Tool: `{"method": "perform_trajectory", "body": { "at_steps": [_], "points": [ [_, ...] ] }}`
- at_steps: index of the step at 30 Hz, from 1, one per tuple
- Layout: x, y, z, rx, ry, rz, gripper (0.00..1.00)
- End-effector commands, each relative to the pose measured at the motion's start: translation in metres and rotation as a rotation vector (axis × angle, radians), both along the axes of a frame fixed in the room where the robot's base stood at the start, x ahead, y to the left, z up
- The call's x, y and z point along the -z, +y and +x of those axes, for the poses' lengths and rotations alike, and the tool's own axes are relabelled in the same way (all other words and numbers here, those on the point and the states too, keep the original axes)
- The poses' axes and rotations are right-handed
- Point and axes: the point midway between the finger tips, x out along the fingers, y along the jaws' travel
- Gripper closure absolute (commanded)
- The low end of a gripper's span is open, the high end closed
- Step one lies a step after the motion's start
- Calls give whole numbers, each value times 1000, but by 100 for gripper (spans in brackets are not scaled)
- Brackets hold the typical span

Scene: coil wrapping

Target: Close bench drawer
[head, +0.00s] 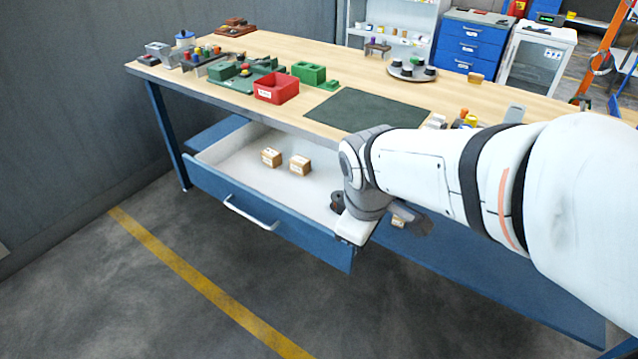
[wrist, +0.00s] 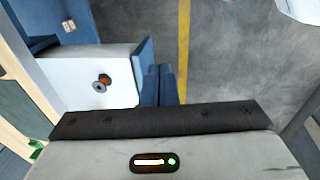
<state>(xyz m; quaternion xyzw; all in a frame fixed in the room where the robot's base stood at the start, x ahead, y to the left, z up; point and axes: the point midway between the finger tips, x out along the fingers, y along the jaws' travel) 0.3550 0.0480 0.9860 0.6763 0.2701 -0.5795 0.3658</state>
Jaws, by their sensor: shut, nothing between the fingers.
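The bench drawer (head: 240,168) is pulled out from under the workbench. Its blue front (head: 310,240) carries a silver bar handle (head: 250,214). My gripper (head: 352,238) is at the right end of the drawer front, and its fingertips are hard to make out in the head view. In the wrist view my gripper's fingers (wrist: 159,72) are together and empty, beside the end of the blue drawer front (wrist: 146,62). I cannot tell whether they touch it. The handle is out of the wrist view.
Small cardboard boxes (head: 300,164) and a dark spool (wrist: 102,84) lie in the drawer. The bench top (head: 320,75) holds a red bin (head: 276,89), green parts (head: 309,72) and a dark mat (head: 368,110). The floor (head: 120,280) before the drawer is clear.

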Motion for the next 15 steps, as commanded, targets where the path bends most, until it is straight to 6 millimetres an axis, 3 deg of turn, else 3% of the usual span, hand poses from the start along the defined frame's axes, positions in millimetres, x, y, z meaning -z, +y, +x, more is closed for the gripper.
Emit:
{"method": "perform_trajectory", "body": {
  "at_steps": [1,9,15],
  "points": [
    [19,13,11,-183,21,-45,100],
    [70,72,52,-1083,106,-262,100],
    [89,98,64,-1433,145,-344,100]
  ]
}}
